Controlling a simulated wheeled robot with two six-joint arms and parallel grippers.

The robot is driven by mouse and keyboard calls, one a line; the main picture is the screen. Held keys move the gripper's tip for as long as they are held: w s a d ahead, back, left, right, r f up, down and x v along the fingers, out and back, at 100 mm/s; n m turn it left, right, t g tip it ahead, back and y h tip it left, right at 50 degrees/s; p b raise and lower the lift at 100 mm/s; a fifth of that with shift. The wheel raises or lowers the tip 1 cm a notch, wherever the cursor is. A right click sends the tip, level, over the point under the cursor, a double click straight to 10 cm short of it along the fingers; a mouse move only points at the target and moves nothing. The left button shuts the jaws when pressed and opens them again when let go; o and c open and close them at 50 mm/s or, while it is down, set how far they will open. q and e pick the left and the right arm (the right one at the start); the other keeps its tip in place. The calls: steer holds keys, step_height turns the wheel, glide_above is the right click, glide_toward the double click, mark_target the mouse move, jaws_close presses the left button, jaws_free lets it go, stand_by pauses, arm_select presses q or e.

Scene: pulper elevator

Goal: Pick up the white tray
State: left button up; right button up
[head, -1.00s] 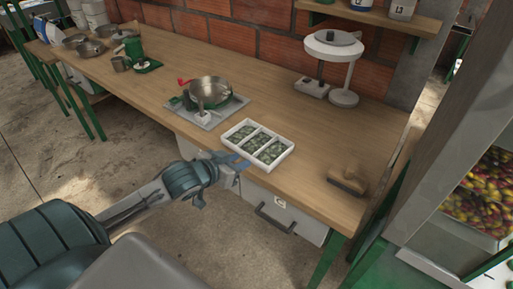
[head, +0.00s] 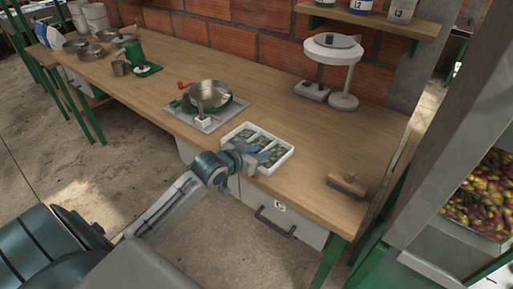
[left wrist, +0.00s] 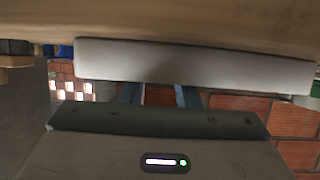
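The white tray (head: 283,163) sits on the wooden table near its front edge. It has compartments holding dark green contents. In the head view my left gripper (head: 262,153) reaches over the tray's front side, with its blue fingers above the compartments and hiding part of them. In the left wrist view the tray's pale outer wall (left wrist: 200,65) spans the picture. The two blue fingers (left wrist: 159,94) stand apart there, and their tips are hidden behind the wall. I cannot tell whether they touch the tray. My right gripper is in neither view.
A metal pan on a green base (head: 207,96) stands close behind the tray to the left. A wooden-handled brush (head: 347,185) lies to the right. A white stand (head: 343,75) is at the back. The table (head: 310,130) is clear between them.

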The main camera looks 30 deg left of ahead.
arm_select(q)
steer(key=shift+x, duration=1.2)
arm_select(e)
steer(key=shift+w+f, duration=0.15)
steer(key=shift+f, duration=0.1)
arm_select(q)
jaws_close()
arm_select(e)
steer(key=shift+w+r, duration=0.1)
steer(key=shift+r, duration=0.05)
